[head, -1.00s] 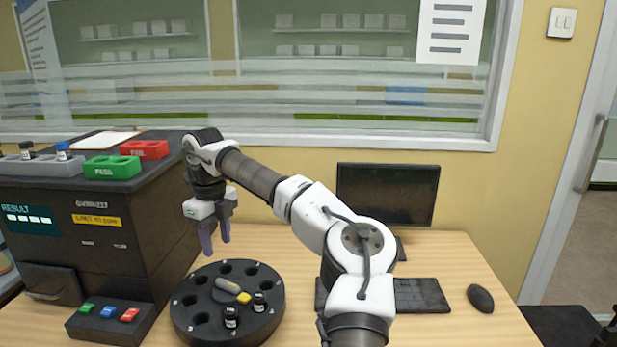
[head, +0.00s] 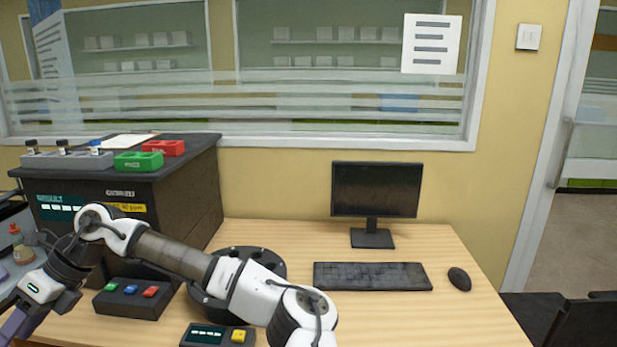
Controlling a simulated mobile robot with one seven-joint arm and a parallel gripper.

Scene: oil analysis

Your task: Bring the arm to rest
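My arm (head: 180,253) stretches across the lower part of the head view, from the bottom middle to the lower left. My gripper (head: 18,322) hangs out past the left front of the black analyser (head: 185,205), tilted down and left. Its purple fingers are partly cut off by the picture's edge. I see no object in them, but the gap between the fingertips does not show.
My arm partly covers the black round carousel (head: 272,262). A button box (head: 130,300) and a small display box (head: 205,337) stand in front. Behind are a monitor (head: 376,188), keyboard (head: 372,276) and mouse (head: 459,279). The table's right side (head: 450,315) is clear.

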